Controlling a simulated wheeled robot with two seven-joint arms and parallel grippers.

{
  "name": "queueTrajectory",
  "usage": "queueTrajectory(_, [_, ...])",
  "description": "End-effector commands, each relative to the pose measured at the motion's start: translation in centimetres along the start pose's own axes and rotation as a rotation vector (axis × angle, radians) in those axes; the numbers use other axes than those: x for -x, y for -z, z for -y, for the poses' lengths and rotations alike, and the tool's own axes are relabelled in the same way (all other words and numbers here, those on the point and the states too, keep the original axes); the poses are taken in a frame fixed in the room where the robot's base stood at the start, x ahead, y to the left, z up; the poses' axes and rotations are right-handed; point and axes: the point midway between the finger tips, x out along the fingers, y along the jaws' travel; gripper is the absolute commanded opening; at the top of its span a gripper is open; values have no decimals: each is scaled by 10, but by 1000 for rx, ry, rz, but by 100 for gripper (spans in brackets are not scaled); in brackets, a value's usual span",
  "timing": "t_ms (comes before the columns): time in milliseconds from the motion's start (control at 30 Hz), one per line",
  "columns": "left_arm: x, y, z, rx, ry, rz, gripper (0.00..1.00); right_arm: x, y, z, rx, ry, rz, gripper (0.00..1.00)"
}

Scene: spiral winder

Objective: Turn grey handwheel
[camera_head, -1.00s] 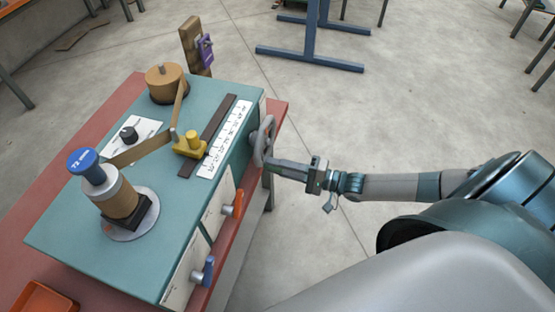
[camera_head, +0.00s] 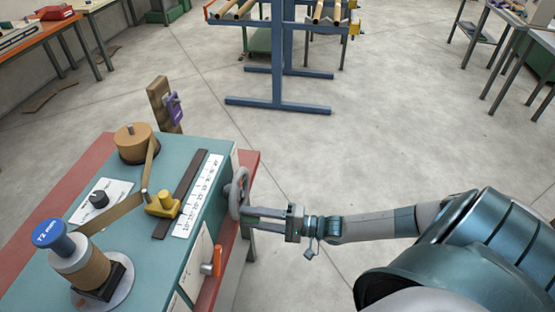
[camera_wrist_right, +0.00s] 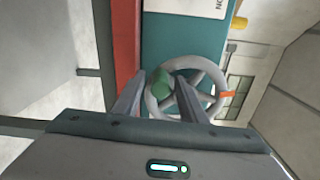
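The grey handwheel (camera_head: 238,193) is on the right side of the teal winder cabinet. In the right wrist view the handwheel (camera_wrist_right: 213,75) shows its rim and spokes, an orange mark at the right of its rim and a dark green knob (camera_wrist_right: 161,88) at the left. My right gripper (camera_head: 250,213) points at the wheel from the right, its tips close by the rim. In the wrist view its two fingers (camera_wrist_right: 156,92) stand apart, with the knob seen between them and gaps at both sides. Contact cannot be made out. My left gripper is not in view.
The winder top (camera_head: 140,230) carries a blue-capped spool (camera_head: 82,262), a brown roll (camera_head: 133,143), a yellow slider (camera_head: 163,204) and a white scale (camera_head: 199,196). An orange-handled lever (camera_head: 216,260) sits below the wheel. A blue rack (camera_head: 278,80) stands behind; the floor between is clear.

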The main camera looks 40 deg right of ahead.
Motion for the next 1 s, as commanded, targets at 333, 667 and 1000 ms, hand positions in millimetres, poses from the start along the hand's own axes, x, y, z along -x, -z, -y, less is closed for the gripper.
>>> queueTrajectory(333, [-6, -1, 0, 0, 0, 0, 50, 16, 0, -2, 0, -2, 0, 38])
queueTrajectory(667, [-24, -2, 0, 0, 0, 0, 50, 72, 0, -4, -1, -4, 0, 38])
queueTrajectory(1000, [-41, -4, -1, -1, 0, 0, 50, 138, 0, -4, -2, -5, 0, 38])
